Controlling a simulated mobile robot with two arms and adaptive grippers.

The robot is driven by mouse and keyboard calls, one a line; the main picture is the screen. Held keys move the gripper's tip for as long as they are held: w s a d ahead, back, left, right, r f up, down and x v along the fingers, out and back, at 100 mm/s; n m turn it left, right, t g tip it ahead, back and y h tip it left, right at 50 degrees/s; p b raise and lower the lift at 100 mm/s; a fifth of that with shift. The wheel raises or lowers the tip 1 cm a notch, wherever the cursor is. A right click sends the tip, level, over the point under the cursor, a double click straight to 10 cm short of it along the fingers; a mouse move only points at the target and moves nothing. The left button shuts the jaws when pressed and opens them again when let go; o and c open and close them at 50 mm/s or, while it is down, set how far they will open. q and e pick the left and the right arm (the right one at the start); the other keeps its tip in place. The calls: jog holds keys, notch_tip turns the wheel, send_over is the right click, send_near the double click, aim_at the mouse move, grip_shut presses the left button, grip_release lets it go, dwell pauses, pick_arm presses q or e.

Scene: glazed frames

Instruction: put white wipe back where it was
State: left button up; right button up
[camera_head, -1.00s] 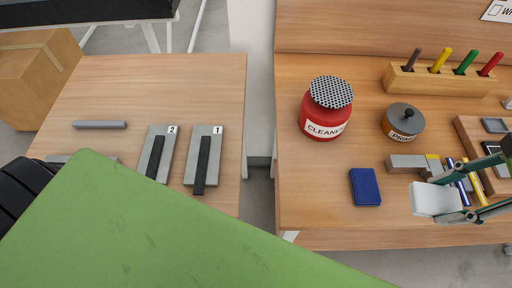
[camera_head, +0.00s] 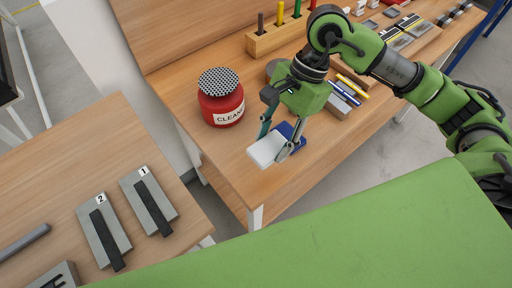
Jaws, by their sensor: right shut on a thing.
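The white wipe (camera_head: 267,150) is a pale block-like pad held between the fingers of my right gripper (camera_head: 280,143). The gripper is shut on it, above the front left part of the right-hand workbench. A blue pad (camera_head: 293,131) shows just behind the wipe and is partly covered by the gripper. Whether the wipe touches the blue pad cannot be told. My left gripper is not in view.
A red cleaner jar (camera_head: 221,103) with a perforated lid stands left of the gripper. A wooden holder (camera_head: 276,37) with coloured markers is behind. A gap separates the benches; the left table (camera_head: 62,165) holds plates numbered 1 and 2.

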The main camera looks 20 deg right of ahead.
aim_at(253, 164)
jog(key=f, duration=0.1)
jog(key=w+a+f, duration=0.1)
jog(key=w+a+f+p, duration=0.1)
jog(key=f, duration=0.1)
jog(key=shift+a, duration=0.2)
jog(key=f+p, duration=0.2)
jog(key=shift+w+a+f, duration=0.1)
jog(key=shift+a+f, duration=0.25)
jog(key=shift+f, duration=0.85)
jog(key=o, duration=0.9)
jog(key=shift+r, duration=0.1)
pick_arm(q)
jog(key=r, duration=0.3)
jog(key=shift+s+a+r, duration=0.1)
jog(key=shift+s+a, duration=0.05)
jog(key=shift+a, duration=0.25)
pick_arm(e)
jog(key=shift+o, duration=0.4)
